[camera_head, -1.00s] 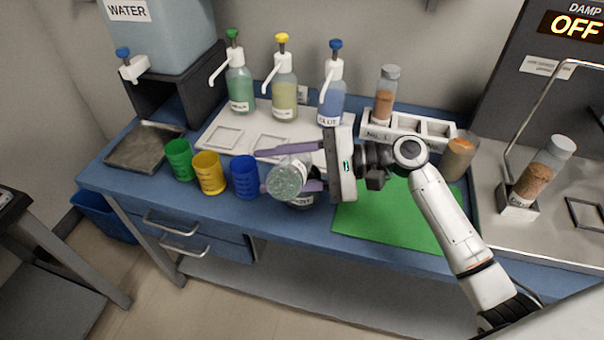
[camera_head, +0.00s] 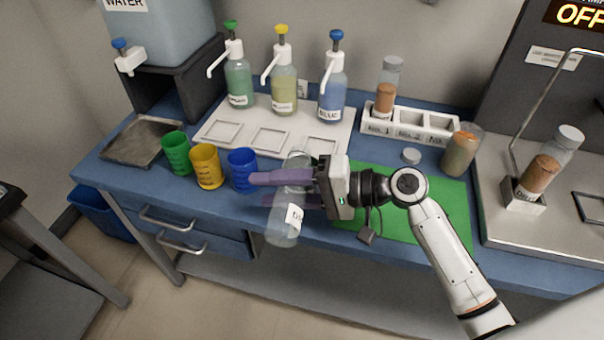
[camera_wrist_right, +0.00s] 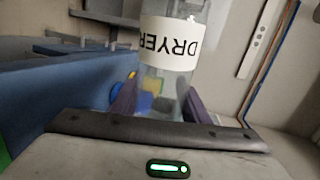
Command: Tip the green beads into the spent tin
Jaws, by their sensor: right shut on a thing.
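My right gripper (camera_head: 262,190) is shut on a clear jar (camera_head: 281,232) at the bench's front edge. The jar is tilted, with one end towards the front. It looks empty, and I see no green beads in it. Its white label shows in the wrist view (camera_wrist_right: 170,45) and reads "DRYER", upside down there. The fingers lie on either side of the jar. I cannot make out the spent tin; the jar and fingers cover the bench there. My left gripper is out of view.
Green (camera_head: 177,155), yellow (camera_head: 207,168) and blue (camera_head: 241,172) cups stand close left of the jar. Pump bottles (camera_head: 284,90) stand behind. A loose grey lid (camera_head: 411,155) lies by the green mat (camera_head: 440,197). Another jar (camera_head: 460,153) stands right of it.

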